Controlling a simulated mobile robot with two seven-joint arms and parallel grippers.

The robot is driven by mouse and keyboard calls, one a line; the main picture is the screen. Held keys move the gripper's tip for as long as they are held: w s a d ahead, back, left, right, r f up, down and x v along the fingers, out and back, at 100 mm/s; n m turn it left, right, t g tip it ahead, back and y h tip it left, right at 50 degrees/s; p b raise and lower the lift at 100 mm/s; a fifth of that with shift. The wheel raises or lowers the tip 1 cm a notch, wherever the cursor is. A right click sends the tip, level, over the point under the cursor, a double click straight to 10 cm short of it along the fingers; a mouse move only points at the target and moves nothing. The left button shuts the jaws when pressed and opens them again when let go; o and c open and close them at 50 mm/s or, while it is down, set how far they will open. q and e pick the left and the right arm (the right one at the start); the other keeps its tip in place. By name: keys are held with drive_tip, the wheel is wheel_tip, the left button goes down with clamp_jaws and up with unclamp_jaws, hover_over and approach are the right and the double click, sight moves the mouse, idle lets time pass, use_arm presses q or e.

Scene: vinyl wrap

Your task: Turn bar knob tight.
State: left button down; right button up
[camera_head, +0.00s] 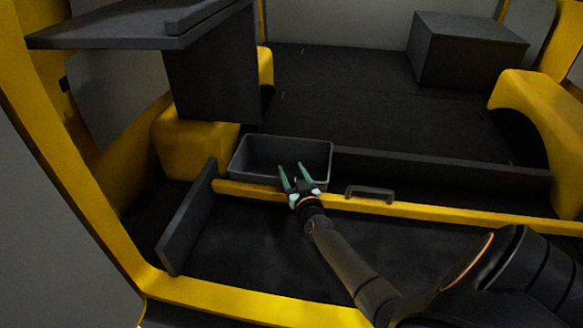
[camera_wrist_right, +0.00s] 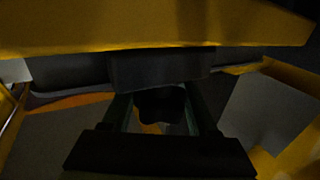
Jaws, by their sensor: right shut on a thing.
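My right gripper (camera_head: 291,169) reaches to the front of the dark grey bin at the yellow ledge, with its two green fingers pointing away from me. In the right wrist view the gripper (camera_wrist_right: 162,110) has its fingers on either side of a small dark lobed knob (camera_wrist_right: 160,101) and is shut on it. The knob sits just below a dark grey block (camera_wrist_right: 165,68). In the head view I cannot make out the knob; the gripper and bin area hide it. How tight it is cannot be seen. My left gripper is not in view.
The grey bin (camera_head: 240,157) stands behind the yellow ledge (camera_head: 430,211). A dark handle (camera_head: 370,192) is on the ledge to the right. An upright dark panel (camera_head: 187,220) stands at the left. A dark box (camera_head: 462,55) sits at the back right; the floor before it is clear.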

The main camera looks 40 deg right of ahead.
drive_tip(key=shift+r+m+h+p, duration=0.1)
drive_tip(key=shift+m+h+p, duration=0.2)
drive_tip(key=shift+h+p, duration=0.1)
drive_tip(key=shift+d+g+h, duration=0.1)
drive_tip(key=shift+g+h, duration=0.2)
drive_tip(key=shift+p, duration=0.35)
drive_tip(key=shift+m, duration=0.3)
drive_tip(key=o, duration=1.4)
drive_tip(key=shift+s, duration=0.1)
